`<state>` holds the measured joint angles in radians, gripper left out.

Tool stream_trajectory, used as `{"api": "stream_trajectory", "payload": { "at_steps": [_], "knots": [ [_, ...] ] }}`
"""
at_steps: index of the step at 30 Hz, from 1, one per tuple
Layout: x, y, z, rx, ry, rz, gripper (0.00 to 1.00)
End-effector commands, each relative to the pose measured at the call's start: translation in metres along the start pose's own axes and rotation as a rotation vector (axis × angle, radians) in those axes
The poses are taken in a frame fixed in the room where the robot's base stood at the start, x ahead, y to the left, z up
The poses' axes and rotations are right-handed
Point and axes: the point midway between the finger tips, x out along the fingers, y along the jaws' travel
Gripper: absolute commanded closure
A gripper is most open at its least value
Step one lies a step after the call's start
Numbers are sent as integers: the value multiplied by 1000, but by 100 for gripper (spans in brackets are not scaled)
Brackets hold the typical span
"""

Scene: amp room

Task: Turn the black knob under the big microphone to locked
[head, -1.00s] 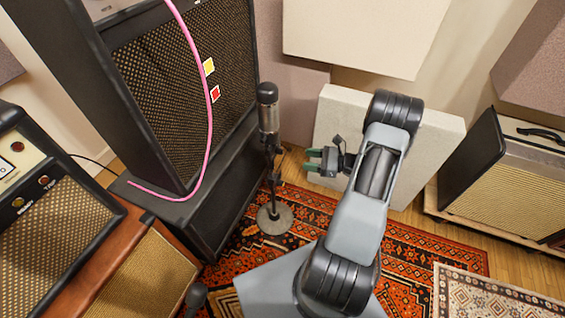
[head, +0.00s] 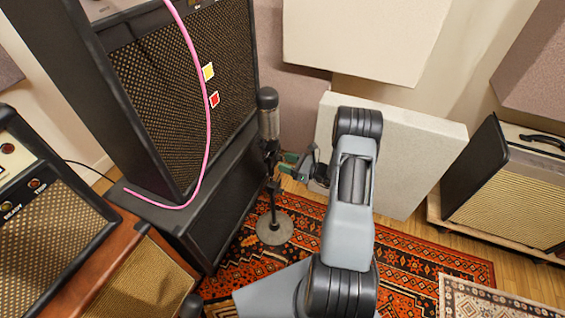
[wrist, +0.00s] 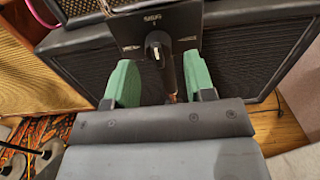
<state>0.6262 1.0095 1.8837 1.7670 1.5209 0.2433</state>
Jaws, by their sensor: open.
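The big microphone (head: 268,113) stands upright on a stand with a round grey base (head: 274,228), in front of the tall speaker cabinet. In the wrist view a black knob (wrist: 157,46) with a white pointer sits on a dark plate (wrist: 185,30) with white markings. The markings are too small to read. The pointer looks roughly upright. My gripper (head: 290,162) is just right of the stand, below the microphone. In the wrist view its green fingers (wrist: 152,85) are apart, one either side below the knob, with nothing between them gripped.
A tall speaker cabinet (head: 165,100) with a pink cable (head: 207,120) stands behind the microphone at left. Smaller amps (head: 50,235) are at front left. A pale panel (head: 400,150) stands behind my arm. Patterned rugs (head: 420,270) cover the floor; another amp (head: 510,190) is at right.

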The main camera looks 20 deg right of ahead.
Motion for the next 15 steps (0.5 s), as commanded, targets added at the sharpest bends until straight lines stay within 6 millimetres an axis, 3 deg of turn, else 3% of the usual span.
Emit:
{"api": "stream_trajectory", "payload": {
  "at_steps": [6,15],
  "knots": [
    [15,0,0,1,1,1,51],
    [18,0,0,1,0,0,51]
  ]
}}
